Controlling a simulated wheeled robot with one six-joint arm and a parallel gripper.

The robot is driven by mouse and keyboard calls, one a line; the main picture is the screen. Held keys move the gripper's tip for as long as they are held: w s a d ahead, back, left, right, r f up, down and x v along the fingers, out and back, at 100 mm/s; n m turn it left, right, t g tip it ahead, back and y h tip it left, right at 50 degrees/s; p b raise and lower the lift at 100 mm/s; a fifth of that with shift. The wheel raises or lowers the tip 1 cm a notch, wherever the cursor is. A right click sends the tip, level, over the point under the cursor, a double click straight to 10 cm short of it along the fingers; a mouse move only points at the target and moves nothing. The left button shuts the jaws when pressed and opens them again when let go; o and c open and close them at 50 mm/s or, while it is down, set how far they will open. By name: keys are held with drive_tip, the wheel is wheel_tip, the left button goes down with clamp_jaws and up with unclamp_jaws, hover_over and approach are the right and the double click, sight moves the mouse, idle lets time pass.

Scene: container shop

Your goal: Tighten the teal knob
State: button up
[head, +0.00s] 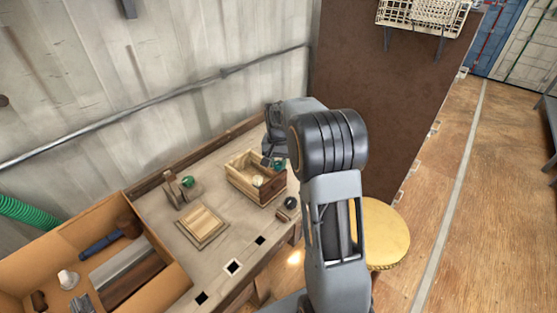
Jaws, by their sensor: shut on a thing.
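A round teal knob (188,181) sits on a small wooden fixture (176,187) at the left of the workbench. My gripper (273,160) is over the open wooden box (246,186), to the right of that knob and well apart from it. It is shut on a small green piece (279,166) at the box's far right side. The fingertips are small and partly hidden by my arm, so the exact grip and the shape of the green piece are unclear.
A pale ball-like thing (258,181) is in the box. A square wooden plate (202,225) lies in front of the fixture. A large cardboard-coloured bin (168,257) holds several items at front left. A dark small object (291,202) is near the bench's right edge. A yellow stool (388,236) stands right.

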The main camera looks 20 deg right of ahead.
sight(278, 163)
drive_tip(key=shift+r+m, duration=0.1)
drive_tip(key=shift+m, duration=0.5)
drive_tip(key=o, duration=0.9)
wheel_tip(278, 163, up, 14)
drive_tip(key=shift+f+p, duration=0.15)
drive_tip(key=shift+p, duration=0.45)
